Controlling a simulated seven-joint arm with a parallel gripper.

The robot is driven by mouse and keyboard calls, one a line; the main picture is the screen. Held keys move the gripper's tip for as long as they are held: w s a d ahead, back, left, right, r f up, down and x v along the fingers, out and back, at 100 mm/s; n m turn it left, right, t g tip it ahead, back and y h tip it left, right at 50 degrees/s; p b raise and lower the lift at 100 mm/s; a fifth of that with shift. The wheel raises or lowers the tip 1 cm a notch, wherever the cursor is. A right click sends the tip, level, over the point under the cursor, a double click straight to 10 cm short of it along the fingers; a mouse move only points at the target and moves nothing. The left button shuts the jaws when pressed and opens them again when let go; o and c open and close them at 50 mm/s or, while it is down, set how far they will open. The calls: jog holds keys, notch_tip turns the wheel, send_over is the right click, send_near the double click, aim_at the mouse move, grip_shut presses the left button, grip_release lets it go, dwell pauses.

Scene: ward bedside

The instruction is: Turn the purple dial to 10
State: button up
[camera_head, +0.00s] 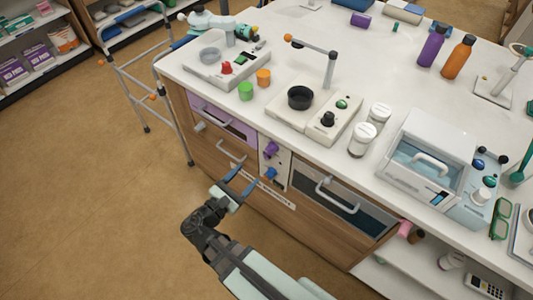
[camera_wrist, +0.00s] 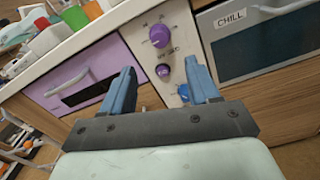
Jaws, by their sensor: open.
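A purple dial (camera_head: 271,149) sits on a narrow pale panel (camera_head: 284,158) in the counter front. In the wrist view the dial (camera_wrist: 160,36) is at the top of the panel, with small markings around it that I cannot read.
Left of the panel is a purple drawer front (camera_wrist: 85,78) with a bar handle; right is a dark door (camera_wrist: 262,38) labelled CHILL, with a handle. The white countertop (camera_head: 300,50) above holds devices and jars. Open floor (camera_head: 90,200) lies left.

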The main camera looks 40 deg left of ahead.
aim_at(268, 152)
jog(key=w, duration=1.1)
jog(key=shift+w, duration=0.3)
jog(key=c, duration=1)
jog(key=shift+c, duration=0.2)
jog(key=m, duration=0.5)
jog(key=shift+m, duration=0.4)
jog(key=m, duration=0.6)
